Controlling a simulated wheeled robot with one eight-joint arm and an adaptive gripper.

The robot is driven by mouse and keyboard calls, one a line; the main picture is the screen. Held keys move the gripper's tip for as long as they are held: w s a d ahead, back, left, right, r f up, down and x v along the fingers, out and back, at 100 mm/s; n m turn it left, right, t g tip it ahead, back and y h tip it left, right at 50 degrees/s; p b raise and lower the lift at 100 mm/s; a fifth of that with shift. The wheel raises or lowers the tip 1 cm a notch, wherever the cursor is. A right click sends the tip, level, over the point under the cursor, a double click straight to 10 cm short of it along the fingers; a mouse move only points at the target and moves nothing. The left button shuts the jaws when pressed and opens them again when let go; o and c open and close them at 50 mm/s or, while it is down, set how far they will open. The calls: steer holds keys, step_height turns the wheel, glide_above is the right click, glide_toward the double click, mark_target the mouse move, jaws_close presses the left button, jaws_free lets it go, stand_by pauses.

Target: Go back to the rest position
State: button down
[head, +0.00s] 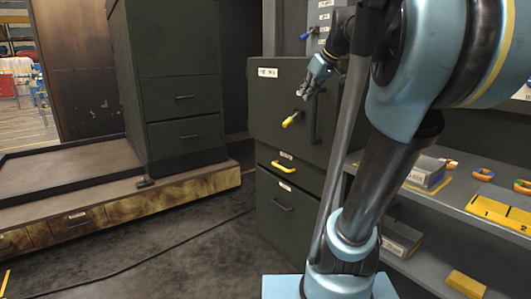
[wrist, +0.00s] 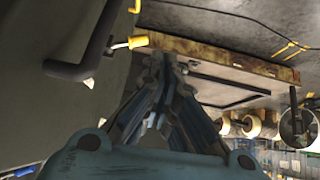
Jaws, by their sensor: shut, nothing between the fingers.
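My gripper (head: 318,75) is in front of the upper part of a dark grey cabinet (head: 268,102) in the head view, beside its yellow-handled lever (head: 292,119) and a black vertical handle. In the wrist view my gripper (wrist: 166,60) has its fingertips together with nothing between them. The yellow lever tip (wrist: 138,42) shows close to the fingers on the left, apart from them as far as I can tell. The black handle (wrist: 85,70) is farther left.
A drawer with a yellow handle (head: 284,167) is below the lever. Shelves at the right hold a yellow numbered block (head: 500,212), grey boxes (head: 428,174) and orange rings. A low wooden platform (head: 150,203) is at the left. A cable lies on the open floor (head: 190,255).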

steer(key=s+d+f+m+g+h, duration=0.1)
steer(key=s+f+m, duration=0.1)
steer(key=s+f, duration=0.6)
steer(key=s+d+f+m+g+h, duration=0.1)
steer(key=s+f+m+g, duration=0.1)
steer(key=s+f, duration=0.7)
steer(key=s+d+f+m+g+h, duration=0.1)
steer(key=s+f, duration=0.7)
steer(key=f, duration=1.1)
steer(key=shift+s+d+f+m+h, duration=0.2)
steer(key=shift+d+m+h, duration=0.35)
steer(key=shift+m, duration=0.25)
steer(key=shift+w, duration=0.15)
steer(key=shift+w+f, duration=0.2)
steer(key=shift+w, duration=0.15)
